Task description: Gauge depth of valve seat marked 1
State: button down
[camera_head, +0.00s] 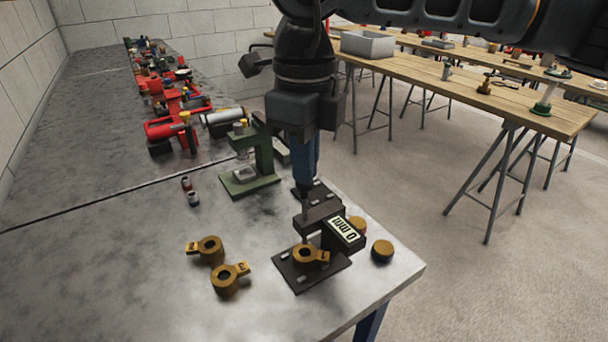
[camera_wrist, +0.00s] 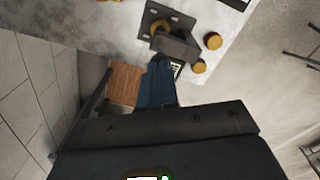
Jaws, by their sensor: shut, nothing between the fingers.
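A brass valve seat with a side tag (camera_head: 310,254) sits on a dark base plate (camera_head: 298,281) near the front corner of the metal bench. I cannot read its tag surely. A dark depth gauge (camera_head: 318,221) with a display reading "0 mm" (camera_head: 345,232) stands over it, its thin probe pointing down at the seat. Two more tagged brass seats (camera_head: 208,249) (camera_head: 230,279) lie to the left on the bench. My gripper (camera_wrist: 160,63) has its blue fingers shut and empty, pointing down just at the gauge's head; I cannot tell whether they touch it.
Two round brass pieces (camera_head: 382,251) (camera_head: 357,224) lie right of the gauge. Bare bench lies at left.

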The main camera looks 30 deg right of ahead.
aim_at(305, 186)
jog(key=shift+f+b, duration=2.05)
jog(key=shift+f, duration=0.05)
jog(key=shift+r, duration=0.2)
dwell(0.4)
jog(key=shift+r+p, duration=1.3)
jog(key=shift+r, duration=2.1)
